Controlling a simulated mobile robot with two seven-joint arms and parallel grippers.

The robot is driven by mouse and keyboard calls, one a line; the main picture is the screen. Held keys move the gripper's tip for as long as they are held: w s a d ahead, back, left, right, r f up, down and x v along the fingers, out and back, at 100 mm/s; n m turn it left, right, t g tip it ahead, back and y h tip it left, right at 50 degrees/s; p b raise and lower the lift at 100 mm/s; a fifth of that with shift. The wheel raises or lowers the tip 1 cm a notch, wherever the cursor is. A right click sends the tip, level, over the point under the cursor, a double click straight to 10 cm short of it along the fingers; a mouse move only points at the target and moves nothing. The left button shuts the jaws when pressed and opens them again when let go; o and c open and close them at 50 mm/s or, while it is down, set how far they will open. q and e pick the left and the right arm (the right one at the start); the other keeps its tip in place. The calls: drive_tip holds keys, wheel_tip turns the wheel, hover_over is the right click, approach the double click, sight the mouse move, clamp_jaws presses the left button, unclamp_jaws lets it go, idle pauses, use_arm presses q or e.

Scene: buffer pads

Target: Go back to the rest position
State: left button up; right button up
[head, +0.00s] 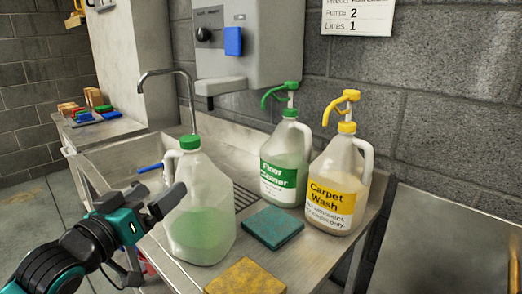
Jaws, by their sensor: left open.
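My left gripper (167,188) is in the lower left of the head view. It is open, and its fingertips are at the left side of a translucent jug (212,205) with a green cap and pale green liquid. I cannot tell whether a finger touches the jug. The jug stands upright on the metal counter, its handle towards the gripper. My right gripper is not in view.
A Floor Cleaner jug (285,165) with a green pump and a Carpet Wash jug (337,190) with a yellow pump stand behind. A green pad (272,227) and a yellow pad (246,277) lie on the counter. A sink (130,155) is at left.

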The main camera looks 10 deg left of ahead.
use_arm(q)
drive_tip(key=s+d+f+m+g+y, duration=0.1)
drive_tip(key=s+d+f+g, duration=0.2)
drive_tip(key=s+f+g, duration=0.35)
drive_tip(key=s+d+f+m+g+y, duration=0.1)
drive_tip(key=s+d+f+g, duration=0.2)
drive_tip(key=s+f, duration=0.6)
drive_tip(key=s+d+f+m+g+y, duration=0.1)
drive_tip(key=s+d+f+g, duration=0.2)
drive_tip(key=s+f+g, duration=0.5)
drive_tip(key=w+d+f+m+t+h, duration=0.1)
drive_tip(key=w+d+f+t+h, duration=0.1)
drive_tip(key=w+f+t, duration=0.7)
drive_tip(key=shift+w+d+f+t, duration=0.15)
drive_tip(key=shift+d+f+t, duration=0.35)
drive_tip(key=shift+f+t, duration=0.25)
